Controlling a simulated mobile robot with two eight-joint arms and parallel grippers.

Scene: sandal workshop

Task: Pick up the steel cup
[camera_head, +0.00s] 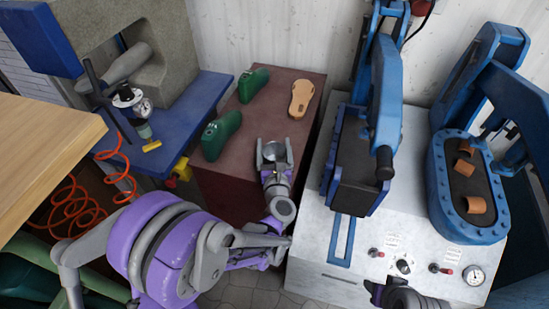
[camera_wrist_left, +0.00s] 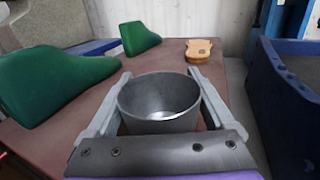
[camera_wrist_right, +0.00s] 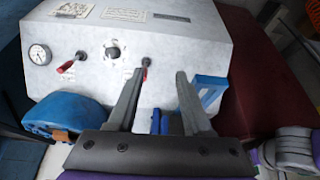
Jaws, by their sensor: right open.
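The steel cup (camera_wrist_left: 160,97) is a grey, round, open-topped cup, and it looks empty. In the left wrist view it sits between the two fingers of my left gripper (camera_wrist_left: 159,72), one along each side. I cannot tell whether the fingers press on it. In the head view the cup (camera_head: 274,152) is between the fingers of my left gripper (camera_head: 274,142), over the dark red bench top (camera_head: 278,90). I cannot tell whether it rests there. My right gripper (camera_wrist_right: 160,72) is open and empty, in front of the grey press cabinet.
The grey cabinet (camera_head: 320,250) with blue presses (camera_head: 384,100) stands to the right. A blue workbench (camera_head: 175,135) is on the left.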

